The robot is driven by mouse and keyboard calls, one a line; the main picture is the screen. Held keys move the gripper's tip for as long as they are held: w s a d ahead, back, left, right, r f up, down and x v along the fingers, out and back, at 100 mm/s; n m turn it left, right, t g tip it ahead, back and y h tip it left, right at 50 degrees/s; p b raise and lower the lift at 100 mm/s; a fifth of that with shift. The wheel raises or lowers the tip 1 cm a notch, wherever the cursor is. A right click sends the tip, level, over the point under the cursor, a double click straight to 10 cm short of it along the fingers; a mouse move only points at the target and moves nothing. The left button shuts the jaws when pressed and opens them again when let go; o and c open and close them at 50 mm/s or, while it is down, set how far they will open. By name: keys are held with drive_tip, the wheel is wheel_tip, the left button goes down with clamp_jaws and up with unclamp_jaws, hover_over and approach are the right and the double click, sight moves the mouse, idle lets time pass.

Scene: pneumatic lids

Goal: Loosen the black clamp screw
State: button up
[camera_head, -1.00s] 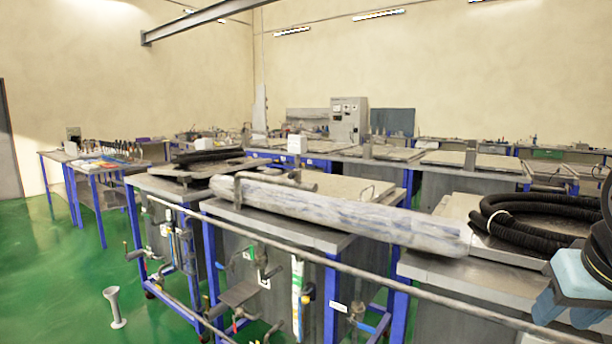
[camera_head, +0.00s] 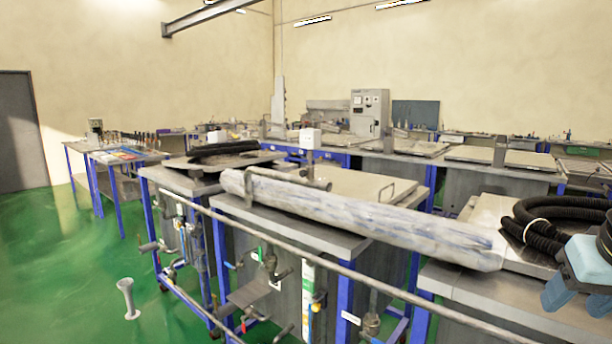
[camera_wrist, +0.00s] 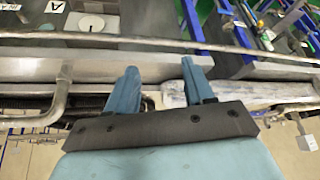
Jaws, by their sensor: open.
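I cannot pick out the black clamp screw for certain in either view. Small dark fittings and handles (camera_head: 270,262) show on the front of the middle bench, too small to tell apart. My gripper (camera_head: 577,296) is at the lower right edge of the head view, with two blue fingers near the right bench. In the wrist view my gripper (camera_wrist: 158,70) has its blue fingers apart, with nothing seen between them. A metal rail and bench edge lie beyond the fingertips there.
A long metal rail (camera_head: 400,282) runs along the bench fronts. A long wrapped roll (camera_head: 360,215) lies across the middle bench (camera_head: 290,232). Coiled black hose (camera_head: 550,225) lies on the right bench. A white stand (camera_head: 128,298) is on the green floor, which is open at left (camera_head: 60,260).

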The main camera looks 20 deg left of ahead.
drive_tip(key=w+a+r+m+g+h, duration=0.15)
drive_tip(key=w+a, duration=0.25)
drive_tip(key=w, duration=1.1)
drive_tip(key=w+a+m+h, duration=0.2)
drive_tip(key=w+a, duration=0.2)
drive_tip(key=w, duration=1.1)
drive_tip(key=w+a+f+t+h, duration=0.1)
drive_tip(key=w+a+h, duration=0.1)
drive_tip(key=w+a, duration=0.5)
drive_tip(key=t+h, duration=0.2)
drive_tip(key=t, duration=0.9)
approach(301, 174)
drive_tip(key=shift+n, duration=0.25)
drive_tip(key=x, duration=0.9)
drive_tip(key=shift+w, duration=0.2)
